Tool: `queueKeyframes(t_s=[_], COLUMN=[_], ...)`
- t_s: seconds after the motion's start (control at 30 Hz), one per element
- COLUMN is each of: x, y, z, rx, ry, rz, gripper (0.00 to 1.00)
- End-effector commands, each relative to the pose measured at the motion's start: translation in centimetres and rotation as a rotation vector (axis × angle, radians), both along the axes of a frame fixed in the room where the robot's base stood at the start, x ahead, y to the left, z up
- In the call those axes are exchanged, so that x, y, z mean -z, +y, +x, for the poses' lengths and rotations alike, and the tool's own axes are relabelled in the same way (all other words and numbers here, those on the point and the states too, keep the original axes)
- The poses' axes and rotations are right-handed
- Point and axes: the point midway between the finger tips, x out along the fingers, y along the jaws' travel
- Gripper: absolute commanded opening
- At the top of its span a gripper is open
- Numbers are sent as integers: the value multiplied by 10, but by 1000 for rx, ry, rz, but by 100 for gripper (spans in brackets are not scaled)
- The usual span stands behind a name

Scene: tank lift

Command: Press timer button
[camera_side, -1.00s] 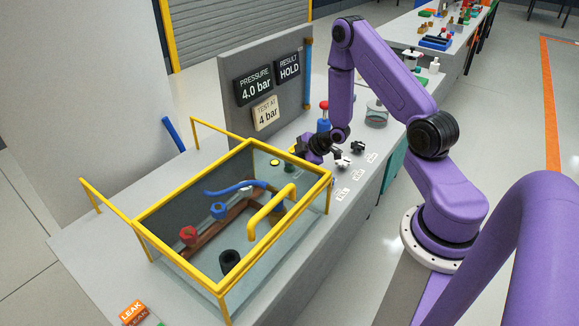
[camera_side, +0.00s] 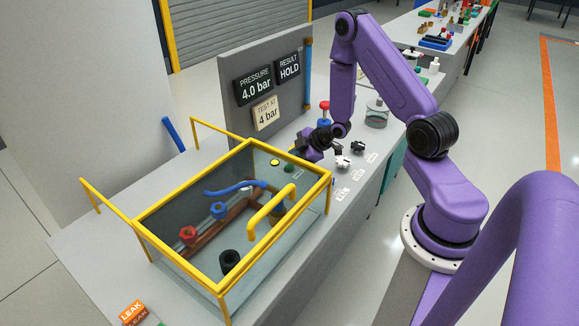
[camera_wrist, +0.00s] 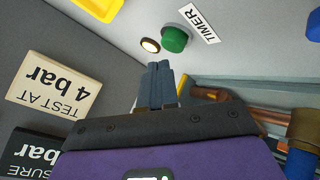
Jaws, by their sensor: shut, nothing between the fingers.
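The green timer button (camera_wrist: 174,39) sits on the grey bench top beside a white TIMER label (camera_wrist: 199,23) in the wrist view. A small pale yellow lamp (camera_wrist: 150,45) with a dark rim is next to it. In the side view the green button (camera_side: 288,168) and the yellow lamp (camera_side: 275,162) are behind the tank's far rim. My gripper (camera_wrist: 158,70) is shut and empty, its fingertips pointing towards the button and lamp. It appears apart from the button. In the side view my gripper (camera_side: 302,153) is above the bench near the button; its tips are small there.
The glass tank (camera_side: 185,259) with a yellow frame stands close by, with pipes and valves inside. A panel (camera_side: 235,60) behind shows "PRESSURE 4.0 bar", "RESULT HOLD" and "TEST AT 4 bar". Black and white knobs (camera_side: 358,147) stand to the gripper's right.

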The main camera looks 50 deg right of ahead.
Motion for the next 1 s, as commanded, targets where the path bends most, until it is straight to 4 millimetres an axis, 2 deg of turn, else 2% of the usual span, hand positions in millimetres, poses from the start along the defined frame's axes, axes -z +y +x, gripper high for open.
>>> queueKeyframes(t_s=[0.27, 0.8, 1.0], x=[-2, -46, -51], y=[0, 0, 0], z=[1, 1, 0], rx=[-1, -1, -1], ry=[-2, -2, -2], rz=[0, -1, 0], gripper=[0, 0, 0])
